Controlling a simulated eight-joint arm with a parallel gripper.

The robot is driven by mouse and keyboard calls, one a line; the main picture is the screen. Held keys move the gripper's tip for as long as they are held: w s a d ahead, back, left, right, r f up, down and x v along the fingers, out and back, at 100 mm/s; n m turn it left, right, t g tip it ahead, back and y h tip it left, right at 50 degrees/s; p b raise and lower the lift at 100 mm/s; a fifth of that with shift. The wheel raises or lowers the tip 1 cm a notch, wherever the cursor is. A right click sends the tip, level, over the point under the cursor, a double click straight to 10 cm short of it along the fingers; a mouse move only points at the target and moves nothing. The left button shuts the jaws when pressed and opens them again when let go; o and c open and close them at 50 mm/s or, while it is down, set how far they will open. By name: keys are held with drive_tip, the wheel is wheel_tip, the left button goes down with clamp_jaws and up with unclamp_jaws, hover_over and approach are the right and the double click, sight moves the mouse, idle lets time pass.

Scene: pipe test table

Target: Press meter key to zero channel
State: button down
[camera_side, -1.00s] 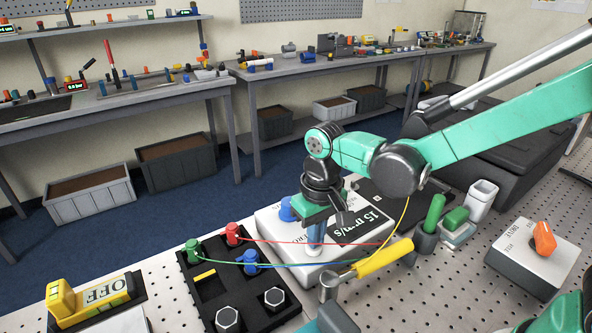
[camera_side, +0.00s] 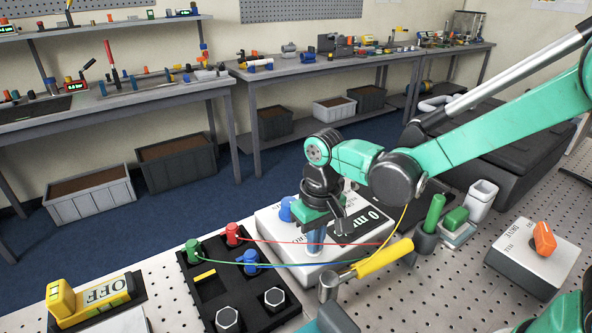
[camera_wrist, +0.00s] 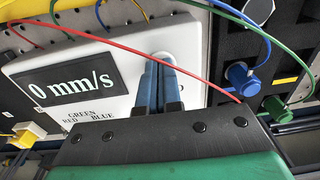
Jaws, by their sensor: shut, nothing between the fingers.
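The white meter box (camera_side: 290,251) sits on the perforated table with a dark display (camera_side: 366,222). In the wrist view the display (camera_wrist: 75,84) reads "0 mm/s". My gripper (camera_side: 316,245) is shut and points down over the front part of the meter's top. In the wrist view its blue fingertips (camera_wrist: 160,72) are together, with nothing between them, at a pale round key (camera_wrist: 162,56) on the meter. The fingers cover much of the key. I cannot tell if they are touching it.
A black block with red (camera_side: 232,233), green (camera_side: 192,250) and blue (camera_side: 250,260) plugs and thin wires stands left of the meter. A yellow-handled hammer (camera_side: 384,258) lies in front. An orange-knobbed drive box (camera_side: 543,239) stands right.

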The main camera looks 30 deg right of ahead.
wheel_tip(320, 180, up, 14)
drive_tip(key=shift+d+f, duration=0.15)
idle(0.3)
drive_tip(key=shift+s, duration=0.1)
drive_tip(key=s+d+f+t, duration=0.4)
drive_tip(key=s+d+t, duration=0.2)
drive_tip(key=d+t, duration=0.1)
drive_tip(key=shift+d+f, duration=0.3)
drive_tip(key=shift+d, duration=0.5)
